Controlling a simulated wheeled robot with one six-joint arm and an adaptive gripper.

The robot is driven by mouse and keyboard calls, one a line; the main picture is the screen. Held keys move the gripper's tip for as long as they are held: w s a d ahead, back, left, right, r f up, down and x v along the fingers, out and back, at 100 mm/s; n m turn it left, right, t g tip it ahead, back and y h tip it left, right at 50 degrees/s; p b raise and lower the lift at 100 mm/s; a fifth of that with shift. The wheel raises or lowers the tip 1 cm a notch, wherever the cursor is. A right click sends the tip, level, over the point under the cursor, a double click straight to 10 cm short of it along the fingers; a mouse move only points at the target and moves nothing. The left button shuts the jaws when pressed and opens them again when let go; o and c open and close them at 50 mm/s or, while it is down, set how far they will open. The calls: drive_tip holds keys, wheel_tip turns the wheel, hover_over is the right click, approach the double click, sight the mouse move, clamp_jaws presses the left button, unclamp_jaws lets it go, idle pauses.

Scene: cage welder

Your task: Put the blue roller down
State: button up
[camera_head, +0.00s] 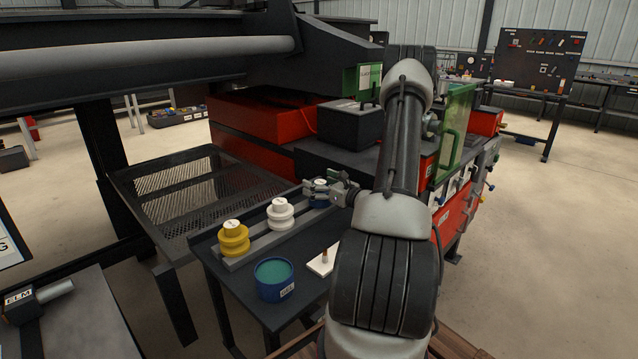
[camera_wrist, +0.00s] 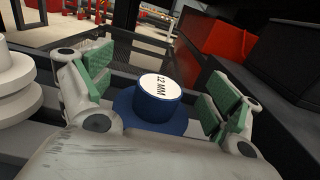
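The blue roller (camera_wrist: 157,108), with a white top marked "12 MM", stands upright in the wrist view; it also shows, partly hidden by my gripper, in the head view (camera_head: 318,204). It appears to sit at the far end of the grey rail (camera_head: 256,243) on the side table. My gripper (camera_wrist: 163,88) has its green-padded fingers spread, one on each side of the roller. Gaps show between the pads and the roller. In the head view my gripper (camera_head: 326,189) is at that end of the rail.
A white roller (camera_head: 280,215) and a yellow roller (camera_head: 233,240) stand along the rail. A blue tub (camera_head: 275,281) and a white pad with a small stick (camera_head: 322,262) are in front. A mesh table (camera_head: 190,185) lies left; the red-and-black machine (camera_head: 258,121) rises behind.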

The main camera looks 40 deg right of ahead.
drive_tip(key=shift+r, duration=0.35)
drive_tip(key=s+d, duration=0.1)
drive_tip(key=s, duration=1.1)
drive_tip(key=shift+d+r, duration=0.3)
